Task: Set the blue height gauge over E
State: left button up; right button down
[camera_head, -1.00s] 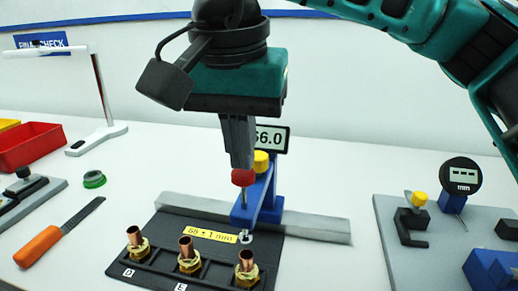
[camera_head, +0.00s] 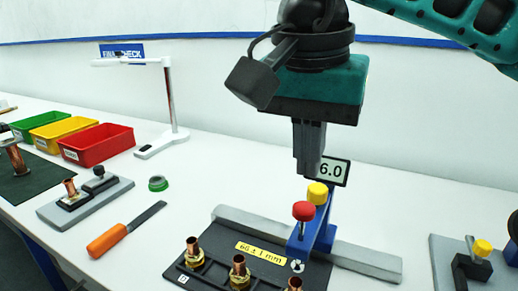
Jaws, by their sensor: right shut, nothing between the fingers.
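The blue height gauge (camera_head: 320,234) stands at a grey rail behind the black fixture (camera_head: 222,262). It has a red knob (camera_head: 303,211), a yellow knob (camera_head: 317,193) and a display (camera_head: 333,170) partly hidden by my gripper, showing "6.0". Its front end lines up with the third copper fitting (camera_head: 293,285), not the middle fitting (camera_head: 239,268); the exact height between them is unclear. The left fitting (camera_head: 193,248) is marked D; the E mark is below the picture edge. My right gripper (camera_head: 308,172) is shut and empty, pointing down above the red knob, apart from it. My left gripper is not in view.
The grey rail (camera_head: 370,263) runs behind the fixture. An orange-handled file (camera_head: 125,230), a green ring (camera_head: 158,183), a grey clamp block (camera_head: 85,198) and red, yellow and green bins (camera_head: 97,146) lie left. Another grey fixture (camera_head: 455,265) stands right. White table lies clear between.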

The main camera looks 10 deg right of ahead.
aim_at(319, 235)
jog(key=k, duration=1)
